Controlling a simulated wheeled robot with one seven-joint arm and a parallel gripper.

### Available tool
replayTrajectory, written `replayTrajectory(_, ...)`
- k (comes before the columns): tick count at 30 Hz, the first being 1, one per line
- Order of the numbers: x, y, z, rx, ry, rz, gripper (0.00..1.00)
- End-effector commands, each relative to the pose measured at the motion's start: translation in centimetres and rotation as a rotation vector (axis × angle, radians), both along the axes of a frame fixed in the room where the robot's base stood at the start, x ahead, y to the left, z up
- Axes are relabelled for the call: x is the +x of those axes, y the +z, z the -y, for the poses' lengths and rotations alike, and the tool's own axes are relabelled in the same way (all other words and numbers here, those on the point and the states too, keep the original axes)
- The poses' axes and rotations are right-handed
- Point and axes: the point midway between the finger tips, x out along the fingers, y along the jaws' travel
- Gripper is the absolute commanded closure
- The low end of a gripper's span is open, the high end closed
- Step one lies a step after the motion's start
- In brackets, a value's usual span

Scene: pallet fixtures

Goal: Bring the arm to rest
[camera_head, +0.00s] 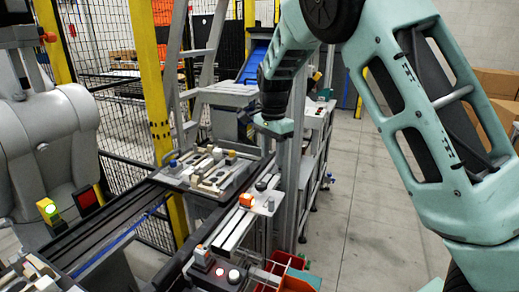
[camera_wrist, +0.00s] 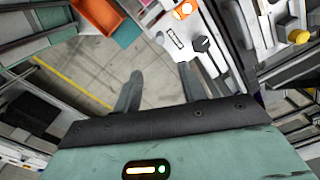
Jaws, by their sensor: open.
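My teal arm reaches in from the right in the head view, arches over the top and hangs down near the middle. My gripper (camera_head: 270,127) is at its lower end, above and beside the conveyor fixtures; its fingers are hard to make out there. In the wrist view my gripper (camera_wrist: 160,82) shows two dark fingers spread apart with nothing between them. Beyond the gap lie the grey floor and the edge of a white fixture plate (camera_wrist: 178,42).
A pallet with pale parts (camera_head: 208,170) sits on the conveyor left of my gripper. A red bin (camera_head: 297,279) stands low at the front. A yellow post (camera_head: 150,75) and mesh fence are at left, cardboard boxes (camera_head: 497,84) at right. Open floor (camera_head: 350,190) lies right of the conveyor.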

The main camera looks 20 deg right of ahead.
Motion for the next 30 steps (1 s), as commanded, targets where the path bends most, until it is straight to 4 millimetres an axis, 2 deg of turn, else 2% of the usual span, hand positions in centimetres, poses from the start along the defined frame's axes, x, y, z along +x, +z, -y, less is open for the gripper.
replayTrajectory(7,-0.4,0.0,-0.5,0.009,0.023,-0.001,0.58)
replayTrajectory(11,-2.8,0.0,-3.7,0.054,0.179,-0.006,0.58)
replayTrajectory(14,-6.4,0.2,-7.5,0.1,0.394,-0.006,0.58)
replayTrajectory(17,-10.8,0.5,-11.4,0.137,0.645,0.002,0.58)
replayTrajectory(21,-17.7,0.8,-15.7,0.158,1.012,0.022,0.58)
replayTrajectory(25,-24.6,0.8,-18.1,0.145,1.37,0.044,0.58)
replayTrajectory(27,-28.0,0.6,-18.7,0.124,1.551,0.052,0.58)
replayTrajectory(30,-32.0,0.0,-18.6,0.088,1.769,0.056,0.58)
